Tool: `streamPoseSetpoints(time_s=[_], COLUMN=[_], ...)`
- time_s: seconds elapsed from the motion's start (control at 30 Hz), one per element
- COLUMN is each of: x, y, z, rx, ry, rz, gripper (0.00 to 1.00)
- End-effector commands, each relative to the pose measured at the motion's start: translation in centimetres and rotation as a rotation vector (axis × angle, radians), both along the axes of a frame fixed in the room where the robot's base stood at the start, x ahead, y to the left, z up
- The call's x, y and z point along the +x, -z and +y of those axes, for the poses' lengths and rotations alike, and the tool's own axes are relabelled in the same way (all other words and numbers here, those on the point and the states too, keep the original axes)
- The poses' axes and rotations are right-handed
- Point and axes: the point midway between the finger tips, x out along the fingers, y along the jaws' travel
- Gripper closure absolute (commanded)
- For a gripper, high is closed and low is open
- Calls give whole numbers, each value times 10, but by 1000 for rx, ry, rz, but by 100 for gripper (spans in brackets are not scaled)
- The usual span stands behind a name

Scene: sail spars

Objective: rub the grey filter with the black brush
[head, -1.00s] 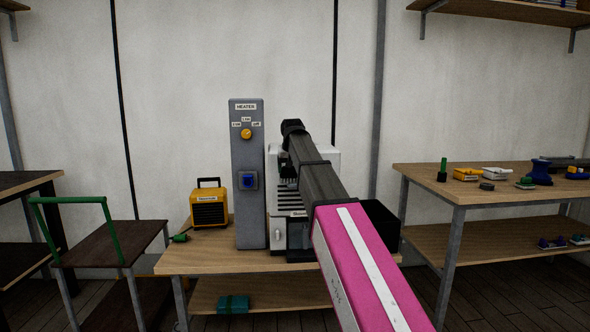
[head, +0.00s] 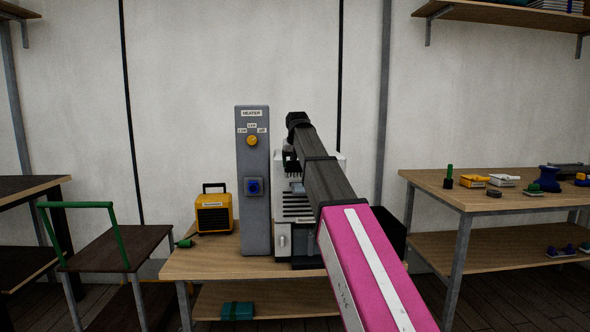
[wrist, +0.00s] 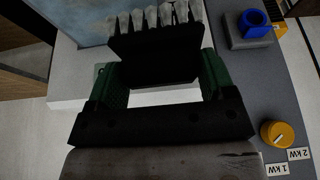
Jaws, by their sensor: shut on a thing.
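My gripper (wrist: 158,68) is shut on the black brush (wrist: 155,45), with a green finger pad on each side of it. The brush's pale-tipped bristles point away from the gripper. A mottled blue-grey surface (wrist: 95,18), likely the grey filter, lies beyond the bristles at the upper left of the wrist view, set against a white casing. The bristle tips overlap its edge in the picture; I cannot tell whether they touch. In the head view my gripper is in front of the white unit (head: 338,165), and my arm hides much of that unit. The filter is not clear there.
A grey heater panel (head: 253,200) with a yellow knob (head: 252,140) and blue knob (head: 253,187) stands close left of my gripper. A yellow heater (head: 214,214) sits on the bench (head: 205,262). Another table (head: 425,182) with small items is at right.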

Motion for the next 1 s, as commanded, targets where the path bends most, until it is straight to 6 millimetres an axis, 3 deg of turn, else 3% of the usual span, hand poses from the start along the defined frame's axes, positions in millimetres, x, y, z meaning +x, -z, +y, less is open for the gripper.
streamPoseSetpoints(time_s=[0.13,0.57,1.0], x=[0,0,0], y=[-11,-16,-43], z=[0,0,0], rx=[0,0,0], ry=[0,0,0], rz=[-1,-1,-1], gripper=[52,52,52])
